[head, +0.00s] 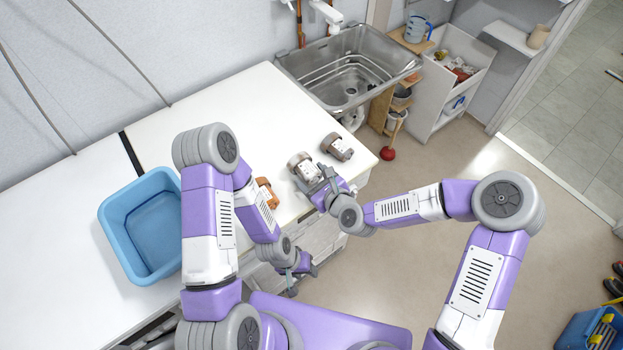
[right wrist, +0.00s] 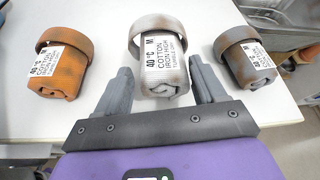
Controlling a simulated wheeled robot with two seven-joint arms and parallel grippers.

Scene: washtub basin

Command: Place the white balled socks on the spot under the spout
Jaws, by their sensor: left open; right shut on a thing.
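The white balled socks (head: 301,162) are a brown-smudged roll with a paper label, near the worktop's front right corner; they show centrally in the right wrist view (right wrist: 163,66). My right gripper (head: 318,180) is shut on them, one finger on each side. I cannot tell whether they touch the worktop. My left gripper (head: 291,281) is open and empty, low in front of the worktop edge. The spout (head: 327,13) is a white fitting on the wall above the steel sink (head: 392,68). The spot below it lies in the basin; no mark is discernible.
Orange balled socks (right wrist: 62,72) and grey balled socks (right wrist: 249,68) sit on either side of the white ones. A blue tub (head: 112,217) stands at the left of the white worktop (head: 235,98). Shelves and a white bin (head: 462,45) stand right of the sink.

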